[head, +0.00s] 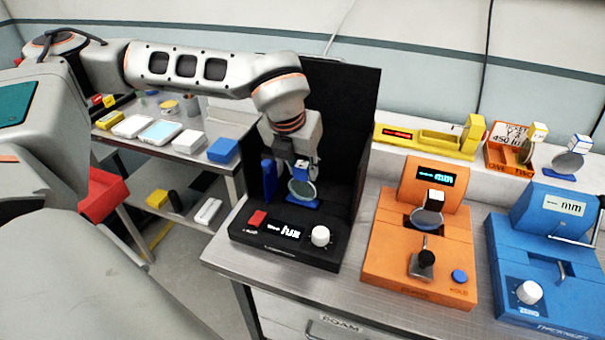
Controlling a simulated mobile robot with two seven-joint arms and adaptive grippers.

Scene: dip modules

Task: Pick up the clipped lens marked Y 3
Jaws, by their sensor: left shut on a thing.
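My left gripper (300,160) reaches down in front of the black upright panel of the lux meter. It is shut on a clipped lens with a blue clip, whose round grey disc (302,189) hangs just below the fingers. The disc is just above or at a blue piece on the black meter; I cannot tell if they touch. Other clipped lenses are on the orange device (428,216), in the orange tray (527,148) and at the far right (567,162). I cannot read a Y 3 mark on any of them. My right gripper is not in view.
The black lux meter (273,252) stands at the counter's left end. The orange gauge (395,260) and blue gauge (575,280) stand to its right. A yellow holder (420,141) is behind. A side shelf (225,120) with small boxes stands left.

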